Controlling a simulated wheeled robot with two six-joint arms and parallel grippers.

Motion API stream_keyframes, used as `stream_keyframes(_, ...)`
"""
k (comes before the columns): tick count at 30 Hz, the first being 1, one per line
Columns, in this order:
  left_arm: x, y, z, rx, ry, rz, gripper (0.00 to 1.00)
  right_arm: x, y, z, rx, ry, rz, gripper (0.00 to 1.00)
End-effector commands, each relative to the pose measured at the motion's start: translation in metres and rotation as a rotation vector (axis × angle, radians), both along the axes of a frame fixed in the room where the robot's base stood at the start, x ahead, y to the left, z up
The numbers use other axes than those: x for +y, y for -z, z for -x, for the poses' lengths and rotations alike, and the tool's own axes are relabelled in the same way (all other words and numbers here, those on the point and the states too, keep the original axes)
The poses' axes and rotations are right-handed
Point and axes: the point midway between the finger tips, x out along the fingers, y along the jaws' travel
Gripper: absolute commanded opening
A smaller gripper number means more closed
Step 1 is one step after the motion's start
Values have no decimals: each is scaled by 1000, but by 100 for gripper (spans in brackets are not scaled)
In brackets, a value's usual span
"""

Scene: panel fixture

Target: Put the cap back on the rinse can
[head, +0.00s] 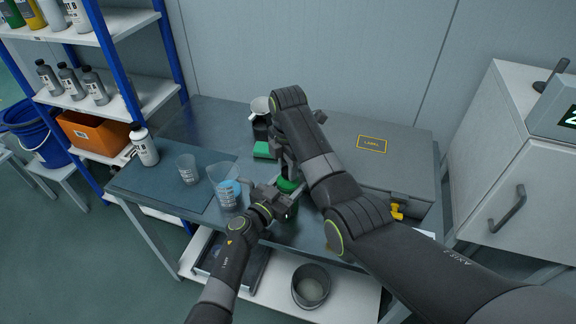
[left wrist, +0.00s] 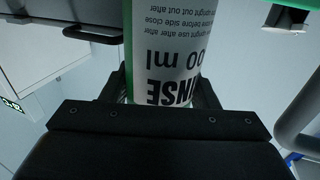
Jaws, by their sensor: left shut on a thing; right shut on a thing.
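The rinse can (left wrist: 165,65) is white with black print, upside down in the left wrist view, between my left gripper's fingers. In the head view, my left gripper (head: 272,192) is shut on the can at the table's front part. The can is mostly hidden there by my arms. A green piece (head: 287,186), seemingly the cap, shows at the can's top, just below my right gripper (head: 287,168). The right gripper points down and is shut on it; its fingertips are largely hidden by its arm. Whether the cap is seated on the can cannot be told.
An empty beaker (head: 187,169) and a white bottle (head: 145,148) stand further left. A grey case (head: 397,158) fills the table's right back.

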Motion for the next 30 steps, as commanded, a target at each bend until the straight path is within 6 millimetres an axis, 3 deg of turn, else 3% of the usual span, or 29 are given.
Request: stream_keyframes(30, 0, 0, 0, 1, 0, -1, 0, 0, 1, 0, -1, 1655, 0, 2)
